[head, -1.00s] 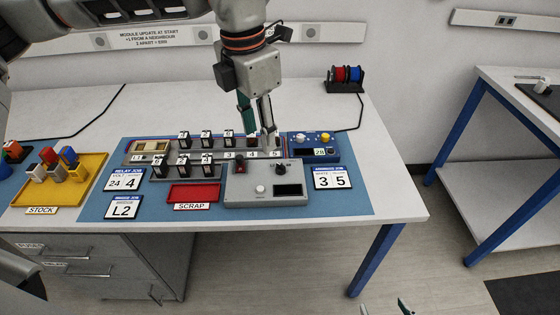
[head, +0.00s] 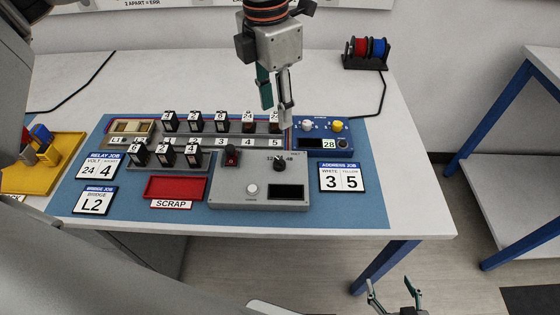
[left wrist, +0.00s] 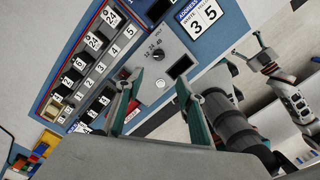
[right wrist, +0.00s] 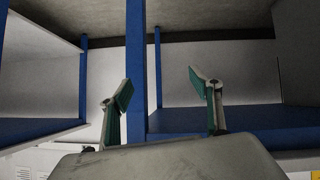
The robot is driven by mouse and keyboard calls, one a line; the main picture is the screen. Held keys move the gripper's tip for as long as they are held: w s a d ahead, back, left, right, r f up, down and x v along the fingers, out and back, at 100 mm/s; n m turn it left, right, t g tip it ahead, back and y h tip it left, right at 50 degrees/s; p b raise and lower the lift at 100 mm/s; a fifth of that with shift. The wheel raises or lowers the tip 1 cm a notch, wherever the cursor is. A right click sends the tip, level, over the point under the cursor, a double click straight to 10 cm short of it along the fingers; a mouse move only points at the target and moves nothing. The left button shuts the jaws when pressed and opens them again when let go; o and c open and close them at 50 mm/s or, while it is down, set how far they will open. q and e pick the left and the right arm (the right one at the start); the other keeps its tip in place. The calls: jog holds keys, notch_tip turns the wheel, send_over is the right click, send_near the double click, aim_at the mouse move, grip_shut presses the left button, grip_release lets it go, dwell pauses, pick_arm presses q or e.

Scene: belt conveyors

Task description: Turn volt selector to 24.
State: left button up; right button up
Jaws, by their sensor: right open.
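The volt selector is a small dark knob (head: 280,164) on the grey box (head: 230,190), with the marks 12, 24 and 48 around it. I cannot tell surely which mark it points to. The knob also shows in the left wrist view (left wrist: 158,54), beyond the fingers. My left gripper (head: 276,117) hangs above and behind the knob in the head view, apart from it. Its fingers are spread and empty in the left wrist view (left wrist: 155,98). My right gripper (head: 389,284) is open and empty, low in front of the table; the right wrist view shows its spread fingers (right wrist: 160,90).
The grey box also has a red switch (head: 232,157), a white button (head: 252,190) and a dark display (head: 287,192). Numbered modules (head: 195,122) stand left of my left gripper. A blue box with knobs (head: 322,141) is at right. A red scrap tray (head: 175,188) lies at left.

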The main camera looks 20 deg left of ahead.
pick_arm(q)
jog(key=g+b, duration=0.1)
jog(key=b, duration=0.2)
send_over(278, 160)
jog(key=f, duration=0.8)
jog(key=shift+w+a+f, duration=0.15)
jog(key=shift+w+f, duration=0.05)
jog(key=shift+w, duration=0.05)
jog(key=shift+f, duration=0.35)
jog(key=f, duration=0.3)
jog(key=f+b, duration=0.1)
jog(key=f, duration=0.2)
jog(key=shift+s+d+f, duration=0.2)
jog(key=shift+f, duration=0.35)
grip_shut()
